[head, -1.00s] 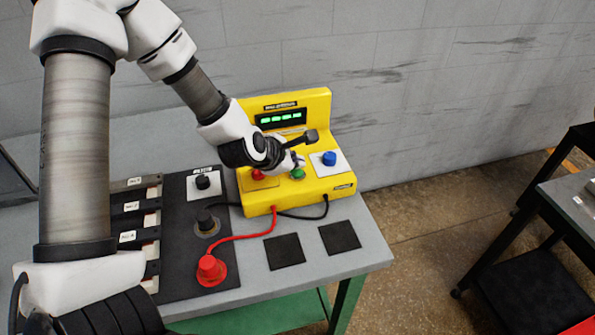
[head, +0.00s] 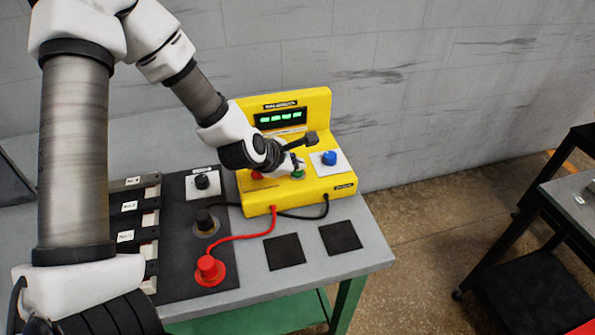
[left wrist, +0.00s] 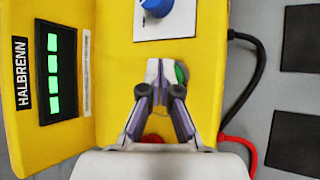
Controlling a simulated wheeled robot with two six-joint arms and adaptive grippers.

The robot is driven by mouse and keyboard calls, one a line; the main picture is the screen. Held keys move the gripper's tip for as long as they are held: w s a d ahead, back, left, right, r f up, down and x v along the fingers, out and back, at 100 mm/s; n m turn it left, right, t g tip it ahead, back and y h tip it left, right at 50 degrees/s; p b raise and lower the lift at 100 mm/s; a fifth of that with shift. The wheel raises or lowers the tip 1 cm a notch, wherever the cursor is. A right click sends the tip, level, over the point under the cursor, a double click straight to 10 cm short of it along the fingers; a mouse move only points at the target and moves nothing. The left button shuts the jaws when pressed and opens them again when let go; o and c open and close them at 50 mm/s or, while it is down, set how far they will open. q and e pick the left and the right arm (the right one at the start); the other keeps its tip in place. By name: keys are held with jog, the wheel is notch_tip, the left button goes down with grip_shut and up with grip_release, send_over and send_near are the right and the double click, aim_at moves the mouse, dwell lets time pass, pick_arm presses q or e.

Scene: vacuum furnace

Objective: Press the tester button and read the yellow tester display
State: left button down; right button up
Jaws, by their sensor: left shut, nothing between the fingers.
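The yellow tester (head: 318,193) stands on the bench, with its display (head: 280,118) on the upright back panel. The display is lit with several green characters too blurred to read; it also shows in the left wrist view (left wrist: 55,69). The green button (head: 298,175) is on the tester's sloped top. My left gripper (head: 299,164) is shut and empty, with its fingertips right at the button. In the left wrist view the fingertips (left wrist: 166,69) partly cover the green button (left wrist: 181,73); I cannot tell whether they touch it. My right gripper is not in view.
A blue knob (head: 329,158) sits right of the button, a red part (head: 257,175) left of it. Red (head: 245,236) and black leads run from the tester's front. A black board with terminals and a red plug (head: 210,269) lies left. Two dark pads (head: 284,251) lie in front.

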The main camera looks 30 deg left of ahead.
aim_at(296, 173)
pick_arm(q)
jog(key=shift+f+b, duration=0.4)
jog(key=shift+r, duration=0.15)
dwell(0.4)
jog(key=shift+r+p, duration=0.6)
jog(key=shift+r, duration=0.1)
notch_tip(296, 173, up, 5)
jog(key=p, duration=0.4)
dwell(0.6)
